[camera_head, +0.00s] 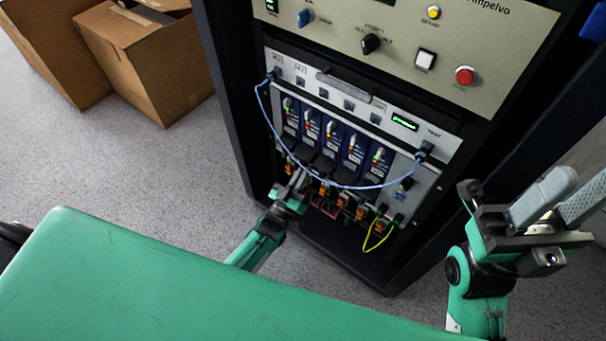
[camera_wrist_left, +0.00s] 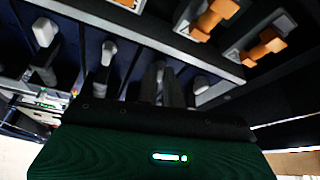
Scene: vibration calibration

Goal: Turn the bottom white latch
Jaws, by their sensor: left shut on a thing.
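My left gripper (camera_head: 297,182) reaches up to the lower left part of the rack's module panel in the head view. In the left wrist view its dark fingers (camera_wrist_left: 160,84) are shut on a pale latch between them, which they mostly cover. Other white latches show beside it, one to the left (camera_wrist_left: 108,52), one farther left (camera_wrist_left: 45,32) and one to the right (camera_wrist_left: 200,85). Which way the held latch is turned cannot be told. My right gripper (camera_head: 562,200) is at the right of the head view, open and empty, away from the rack.
Orange connectors (camera_wrist_left: 260,47) sit close to the latches. A blue cable (camera_head: 345,186) droops across the modules, and a yellow cable (camera_head: 376,240) hangs at lower right. The control panel (camera_head: 400,65) is above. Cardboard boxes (camera_head: 150,60) stand on the floor at left.

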